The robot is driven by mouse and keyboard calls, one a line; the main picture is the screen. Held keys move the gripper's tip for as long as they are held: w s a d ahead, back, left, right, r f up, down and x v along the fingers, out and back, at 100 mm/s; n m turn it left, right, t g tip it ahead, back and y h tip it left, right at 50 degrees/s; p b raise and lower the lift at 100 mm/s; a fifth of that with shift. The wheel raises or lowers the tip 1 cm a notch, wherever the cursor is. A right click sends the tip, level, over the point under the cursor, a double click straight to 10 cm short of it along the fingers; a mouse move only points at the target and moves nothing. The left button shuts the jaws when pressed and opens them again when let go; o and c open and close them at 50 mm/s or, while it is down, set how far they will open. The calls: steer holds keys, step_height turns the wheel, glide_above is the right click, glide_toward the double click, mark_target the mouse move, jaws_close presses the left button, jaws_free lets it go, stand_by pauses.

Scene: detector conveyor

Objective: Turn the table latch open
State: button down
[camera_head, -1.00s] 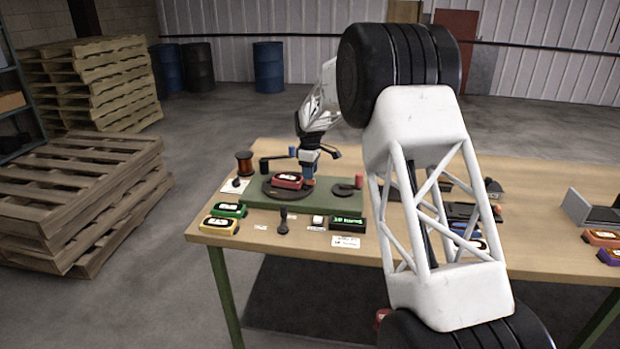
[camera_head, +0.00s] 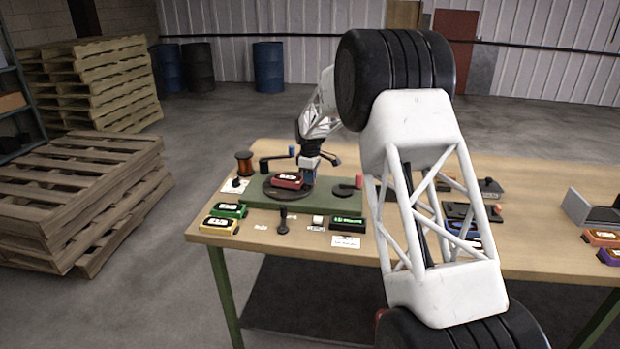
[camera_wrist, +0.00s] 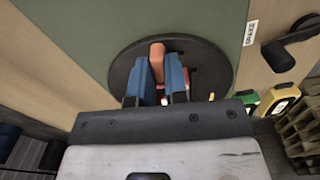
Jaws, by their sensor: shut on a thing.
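A dark round turntable (camera_head: 272,192) sits on a green base plate (camera_head: 330,205) at the left of the table. It carries a red box-shaped unit (camera_head: 286,180). In the wrist view, the turntable (camera_wrist: 212,62) lies under my gripper (camera_wrist: 158,66). The blue fingers are shut on an upright orange piece (camera_wrist: 157,54), seemingly the latch handle, at the disc. In the head view, my gripper (camera_head: 308,178) is at the disc's right side, beside the red unit, and hides the orange piece. The latch's lower part is hidden by the fingers.
A red-knobbed part (camera_head: 357,181) stands right of the turntable. A copper-coloured spool (camera_head: 244,162) and a black handle (camera_head: 237,183) are at the left. Green (camera_head: 229,210) and yellow (camera_head: 219,225) units lie in front. My arm covers the table's middle.

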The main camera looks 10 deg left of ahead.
steer(key=shift+m, duration=0.4)
steer(key=m, duration=1.7)
stand_by(0.4)
steer(key=c, duration=1.1)
jaws_free()
steer(key=shift+c, duration=0.2)
steer(key=shift+r, duration=0.1)
